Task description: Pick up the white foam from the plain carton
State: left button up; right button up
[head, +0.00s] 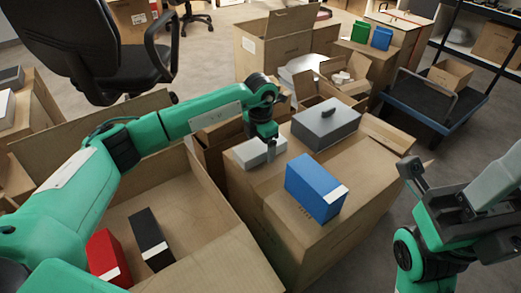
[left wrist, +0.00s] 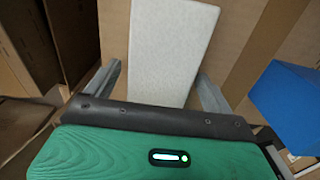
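The white foam (head: 243,153) is a flat pale block lying on top of a closed brown carton (head: 262,200). In the left wrist view the foam (left wrist: 172,45) runs away from my left gripper. My left gripper (head: 268,155) points down at the foam's right part in the head view. In the left wrist view its two fingers (left wrist: 160,88) stand apart, one on each side of the foam, with a gap visible on the left. Contact is hard to tell. My right gripper (head: 412,178) is at the right, away from the foam; its finger opening is unclear.
A blue box (head: 315,188) and a grey case with a handle (head: 325,123) share the carton top. An open carton (head: 205,262) at the front left holds a red box (head: 106,255) and a black box (head: 150,238). A blue cart (head: 430,100) stands at right.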

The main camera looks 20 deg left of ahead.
pick_arm(q)
jog(key=c, duration=0.9)
jog(key=shift+o, duration=0.2)
jog(key=shift+r, duration=0.1)
